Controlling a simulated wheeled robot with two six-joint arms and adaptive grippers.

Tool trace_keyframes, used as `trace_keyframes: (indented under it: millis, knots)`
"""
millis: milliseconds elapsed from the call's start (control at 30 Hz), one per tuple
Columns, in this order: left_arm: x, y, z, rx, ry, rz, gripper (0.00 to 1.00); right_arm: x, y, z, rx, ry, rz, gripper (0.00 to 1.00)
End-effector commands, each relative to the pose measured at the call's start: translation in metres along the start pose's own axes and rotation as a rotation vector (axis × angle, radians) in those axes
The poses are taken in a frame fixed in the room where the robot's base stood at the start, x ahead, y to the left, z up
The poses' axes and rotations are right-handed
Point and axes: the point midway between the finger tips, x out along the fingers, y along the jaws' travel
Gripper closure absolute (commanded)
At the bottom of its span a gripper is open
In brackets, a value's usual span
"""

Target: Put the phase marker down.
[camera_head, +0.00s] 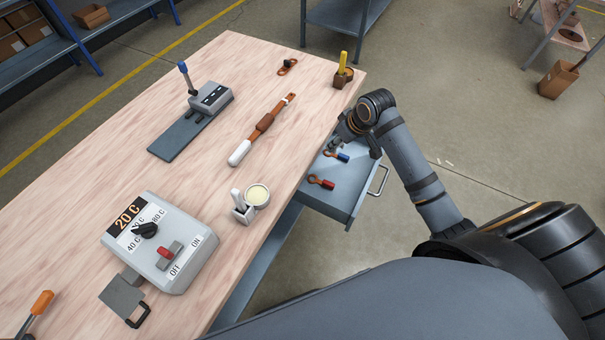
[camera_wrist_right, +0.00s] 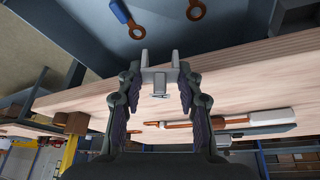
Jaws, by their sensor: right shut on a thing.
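The phase marker (camera_wrist_right: 159,78), seen as a small pale grey piece with prongs, sits between the fingertips of my right gripper (camera_wrist_right: 161,88) in the right wrist view. The gripper is shut on it. In the head view my right gripper (camera_head: 343,133) is over the far end of the open drawer (camera_head: 340,202), close to the table edge. The marker cannot be made out there. A blue-sleeved ring lug (camera_head: 337,156) and a red-sleeved ring lug (camera_head: 321,182) lie in the drawer. My left gripper is not in view.

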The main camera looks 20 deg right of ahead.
Motion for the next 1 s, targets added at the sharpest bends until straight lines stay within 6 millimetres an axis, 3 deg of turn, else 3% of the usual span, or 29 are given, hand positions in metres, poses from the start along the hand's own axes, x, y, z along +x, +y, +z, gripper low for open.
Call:
trace_keyframes:
  millis: [100,267,433,700,800,1000]
  knots:
    - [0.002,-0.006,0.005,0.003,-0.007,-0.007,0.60,-0.010,0.010,-0.001,-0.026,-0.008,-0.007,0.81]
    - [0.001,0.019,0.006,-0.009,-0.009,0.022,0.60,-0.007,0.010,0.001,-0.028,-0.010,-0.013,0.81]
    - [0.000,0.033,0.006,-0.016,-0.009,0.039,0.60,0.033,0.008,0.019,-0.023,-0.014,-0.017,0.81]
    - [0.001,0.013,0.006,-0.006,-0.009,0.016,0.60,0.102,0.008,0.048,-0.026,-0.011,-0.014,0.81]
    - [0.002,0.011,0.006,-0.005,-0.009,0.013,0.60,0.113,0.009,0.052,-0.027,-0.010,-0.012,0.81]
    - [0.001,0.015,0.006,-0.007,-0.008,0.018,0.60,0.118,0.009,0.049,-0.027,-0.007,-0.012,0.81]
